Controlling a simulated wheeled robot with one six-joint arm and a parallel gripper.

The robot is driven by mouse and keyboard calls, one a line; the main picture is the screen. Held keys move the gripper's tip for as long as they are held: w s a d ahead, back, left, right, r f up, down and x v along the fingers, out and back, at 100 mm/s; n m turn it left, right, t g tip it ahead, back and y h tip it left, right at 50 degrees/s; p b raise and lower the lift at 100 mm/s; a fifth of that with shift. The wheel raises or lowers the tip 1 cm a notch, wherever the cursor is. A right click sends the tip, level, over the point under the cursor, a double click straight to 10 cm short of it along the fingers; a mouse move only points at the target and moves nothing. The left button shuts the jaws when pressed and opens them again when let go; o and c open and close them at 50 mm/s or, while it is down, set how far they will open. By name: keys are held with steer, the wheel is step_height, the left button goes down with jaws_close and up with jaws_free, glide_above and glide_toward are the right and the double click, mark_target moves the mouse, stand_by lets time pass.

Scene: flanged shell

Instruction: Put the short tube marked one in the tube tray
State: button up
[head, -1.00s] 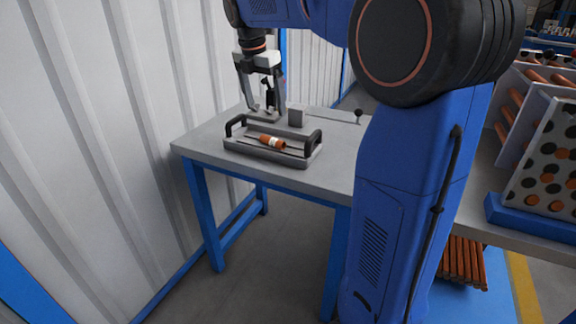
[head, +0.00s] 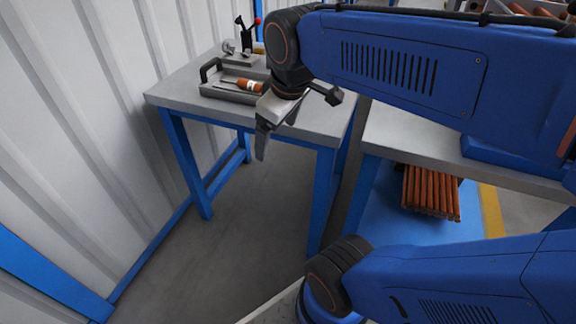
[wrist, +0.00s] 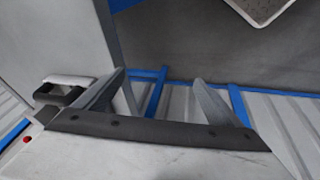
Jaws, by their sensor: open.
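The tube tray (head: 226,94), grey with black handles, sits on the table at the left in the head view. A short orange-brown tube with a white band (head: 250,86) lies in it, its right end close to my arm in the picture. The band's marking is too small to read. My gripper (head: 276,133) is open with nothing between its fingers, tilted downward near the table's front edge, right of and nearer than the tray. The wrist view shows its two fingers spread apart (wrist: 160,95). My arm hides the tray's right end.
A fixture with a black clamp and a red knob (head: 247,35) stands behind the tray on the grey table (head: 180,92). A corrugated wall (head: 75,130) rises at left. Orange-brown tubes (head: 431,192) lie on a blue lower shelf at right. Open floor (head: 250,230) lies in front.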

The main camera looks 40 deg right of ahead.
steer(key=s+a+f+m, duration=0.1)
steer(key=s+f+m, duration=0.3)
steer(key=s+f, duration=0.1)
steer(key=shift+s+f+m+t, duration=0.3)
steer(key=shift+s+f+t, duration=0.05)
steer(key=shift+t, duration=0.05)
steer(key=shift+c, duration=0.4)
stand_by(0.5)
